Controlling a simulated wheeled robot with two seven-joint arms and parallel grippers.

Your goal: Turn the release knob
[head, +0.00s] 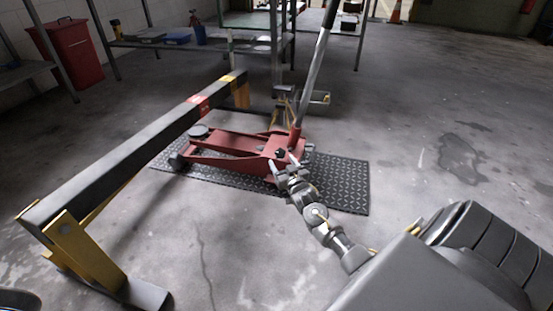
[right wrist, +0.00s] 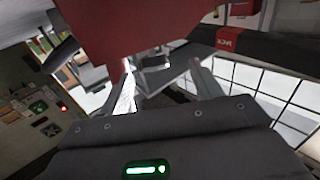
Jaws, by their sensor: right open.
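A red floor jack (head: 225,143) stands on a dark treaded mat, with its long grey handle (head: 312,75) tilted up and to the right. A small dark round part (head: 279,153) on the jack near the foot of the handle may be the release knob; it is too small to be sure. My right gripper (head: 283,165) is open at the near side of the jack, just below that part. In the right wrist view, the open fingers (right wrist: 165,78) point towards the red jack body (right wrist: 150,25). I cannot tell whether they touch it. My left gripper is not visible.
A dark beam (head: 130,150) on yellow feet runs along the left of the jack. The mat (head: 345,180) lies on a stained concrete floor. Shelves (head: 190,45) and a red bin (head: 70,52) stand behind. The floor at right is clear.

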